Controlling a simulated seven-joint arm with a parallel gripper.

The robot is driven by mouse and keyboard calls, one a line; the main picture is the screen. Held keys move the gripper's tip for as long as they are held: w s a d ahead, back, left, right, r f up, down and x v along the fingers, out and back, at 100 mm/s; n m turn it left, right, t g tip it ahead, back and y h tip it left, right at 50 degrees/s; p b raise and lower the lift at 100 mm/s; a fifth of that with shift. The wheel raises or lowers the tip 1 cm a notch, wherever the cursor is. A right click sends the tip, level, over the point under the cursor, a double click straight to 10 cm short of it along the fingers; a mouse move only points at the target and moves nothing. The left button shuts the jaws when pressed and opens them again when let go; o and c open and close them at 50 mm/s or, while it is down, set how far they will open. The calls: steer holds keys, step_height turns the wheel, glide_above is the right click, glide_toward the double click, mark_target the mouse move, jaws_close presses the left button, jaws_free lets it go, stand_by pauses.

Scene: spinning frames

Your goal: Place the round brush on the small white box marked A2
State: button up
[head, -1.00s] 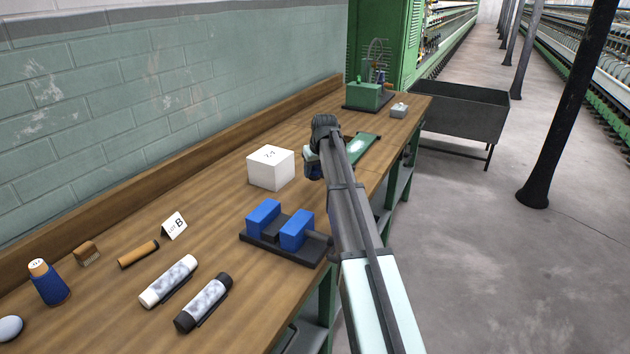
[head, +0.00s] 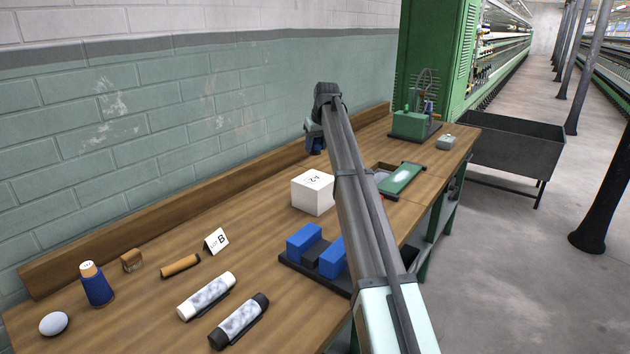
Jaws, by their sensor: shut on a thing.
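The white box (head: 312,193) stands on the bench, with a dark mark on its top that looks like A2. Its top is bare. My gripper (head: 315,146) is above and behind the box in the head view, apart from it. It is shut on a small dark blue thing, which I take to be the round brush. The arm's wrist and the gripper hide most of it, so its shape and tilt are unclear.
A blue-block stand (head: 318,252) is in front of the box. A tray with a green lid (head: 402,178) lies to the right, a green machine (head: 411,124) beyond. Rollers (head: 207,296), a bottle (head: 96,284) and a B card (head: 216,241) are left.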

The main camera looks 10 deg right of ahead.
steer(key=shift+w+r, duration=0.15)
steer(key=shift+w, duration=0.35)
steer(key=shift+s+f+n, duration=0.3)
steer(key=shift+f, duration=0.15)
glide_toward(313, 178)
steer(key=shift+x, duration=2.7)
steer(key=shift+d, duration=0.1)
steer(key=o, duration=1)
steer(key=shift+f, duration=0.1)
steer(key=shift+o, duration=0.2)
steer(key=shift+w, duration=0.1)
steer(key=v, duration=1.2)
steer(key=shift+d, duration=0.1)
